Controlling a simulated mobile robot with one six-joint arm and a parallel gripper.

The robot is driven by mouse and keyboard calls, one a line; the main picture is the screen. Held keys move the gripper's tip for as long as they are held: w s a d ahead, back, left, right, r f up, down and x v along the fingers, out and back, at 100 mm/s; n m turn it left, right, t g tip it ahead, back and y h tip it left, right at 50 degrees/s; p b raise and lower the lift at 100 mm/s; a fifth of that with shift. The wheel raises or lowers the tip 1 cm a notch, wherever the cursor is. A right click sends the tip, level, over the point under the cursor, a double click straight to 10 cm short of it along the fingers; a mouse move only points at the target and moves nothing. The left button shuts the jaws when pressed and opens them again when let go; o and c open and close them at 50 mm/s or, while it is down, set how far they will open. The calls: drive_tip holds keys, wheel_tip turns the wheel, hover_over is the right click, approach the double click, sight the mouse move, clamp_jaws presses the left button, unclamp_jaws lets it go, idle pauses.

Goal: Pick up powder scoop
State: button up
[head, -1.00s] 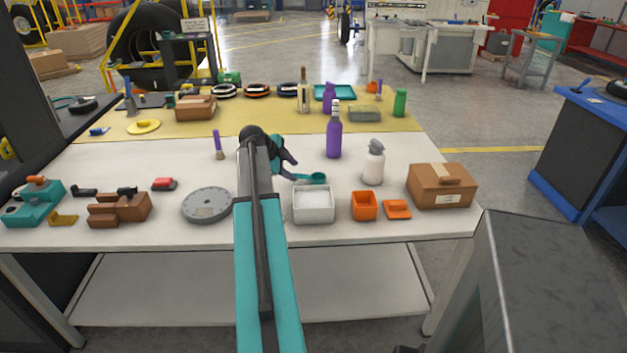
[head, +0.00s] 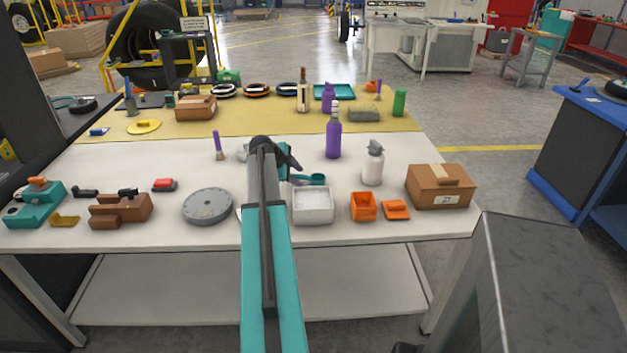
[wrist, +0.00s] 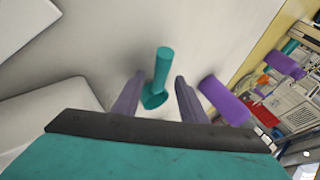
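The powder scoop is teal (head: 314,179) and lies on the white table just behind a white tub of powder (head: 312,220). In the wrist view the scoop (wrist: 161,68) shows with its handle pointing up the picture and its round bowl lower down, between the two purple fingers. My gripper (wrist: 160,78) is open, with one finger on each side of the scoop and visible gaps to it. In the head view my gripper (head: 292,165) is beside the scoop's left end, partly hidden by my arm.
A purple bottle (head: 333,140) and a white bottle (head: 373,163) stand close by on the right. An orange bin (head: 363,206) and a cardboard box (head: 440,188) are farther right. A grey disc (head: 208,206) lies left of my arm.

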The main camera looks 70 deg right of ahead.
sight(297, 177)
drive_tip(key=shift+d+f, duration=0.1)
idle(0.5)
clamp_jaws()
wheel_tip(297, 177, up, 10)
drive_tip(key=b, duration=0.1)
drive_tip(key=shift+b, duration=0.35)
idle(0.5)
idle(0.4)
